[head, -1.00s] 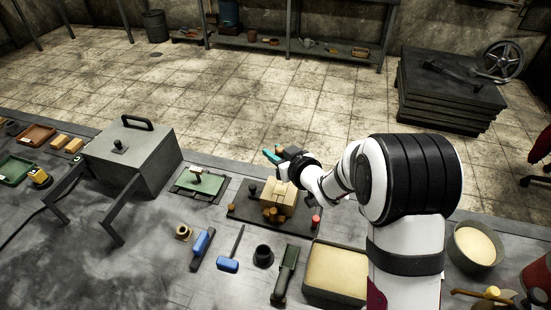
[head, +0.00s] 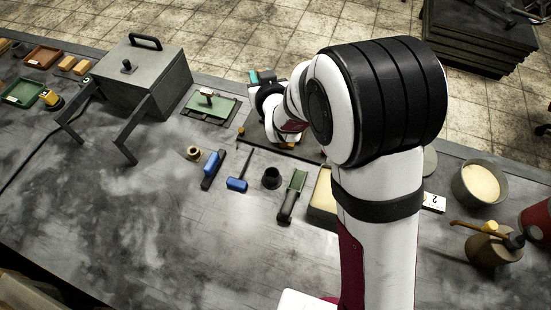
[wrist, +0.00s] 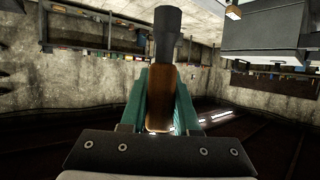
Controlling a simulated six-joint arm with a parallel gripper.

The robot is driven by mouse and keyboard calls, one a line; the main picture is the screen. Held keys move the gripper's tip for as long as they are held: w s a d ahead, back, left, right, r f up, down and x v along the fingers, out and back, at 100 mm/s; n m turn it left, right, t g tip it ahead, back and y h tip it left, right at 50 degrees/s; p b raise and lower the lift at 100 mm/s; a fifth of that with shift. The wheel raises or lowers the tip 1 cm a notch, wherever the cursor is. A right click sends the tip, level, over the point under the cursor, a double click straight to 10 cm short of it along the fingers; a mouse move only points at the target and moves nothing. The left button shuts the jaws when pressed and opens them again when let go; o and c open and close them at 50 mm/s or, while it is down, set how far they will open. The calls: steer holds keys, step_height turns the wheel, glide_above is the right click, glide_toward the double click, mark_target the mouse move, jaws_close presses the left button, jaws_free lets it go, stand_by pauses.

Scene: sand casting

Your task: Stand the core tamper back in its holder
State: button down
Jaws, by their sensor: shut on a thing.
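My gripper (wrist: 160,105) has teal fingers shut on a tool with an orange-brown wooden handle and a dark cylindrical end, taken as the core tamper (wrist: 166,32). In the wrist view, the dark end points up in the picture, beyond the fingertips. In the head view, my gripper (head: 257,77) is small and partly behind my arm, near the bench's far edge. A black round cup (head: 271,179), possibly the holder, stands on the bench nearer the camera, apart from the gripper. Its inside is too dark to make out.
A green plate (head: 222,112) lies left of my gripper, beside a grey box (head: 143,75). A blue mallet (head: 237,184), a blue-handled tool (head: 212,169), a tan ring (head: 193,153) and a green tool (head: 293,195) lie around the cup. The front left bench is mostly clear.

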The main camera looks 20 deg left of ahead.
steer(key=s+d+f+m+t+h, duration=0.1)
steer(key=s+d+f+m+h, duration=0.2)
steer(key=s, duration=0.3)
steer(key=s+d+f+m+t+h, duration=0.1)
steer(key=s+d+f+m+h, duration=0.15)
steer(key=s+d+h, duration=0.2)
steer(key=shift+m, duration=0.55)
steer(key=f, duration=0.2)
steer(key=s+f, duration=0.1)
steer(key=f, duration=0.5)
steer(key=shift+s+d+f, duration=0.1)
steer(key=shift+s+d, duration=0.05)
steer(key=c, duration=0.6)
jaws_free()
steer(key=shift+f, duration=0.1)
steer(key=shift+c, duration=0.2)
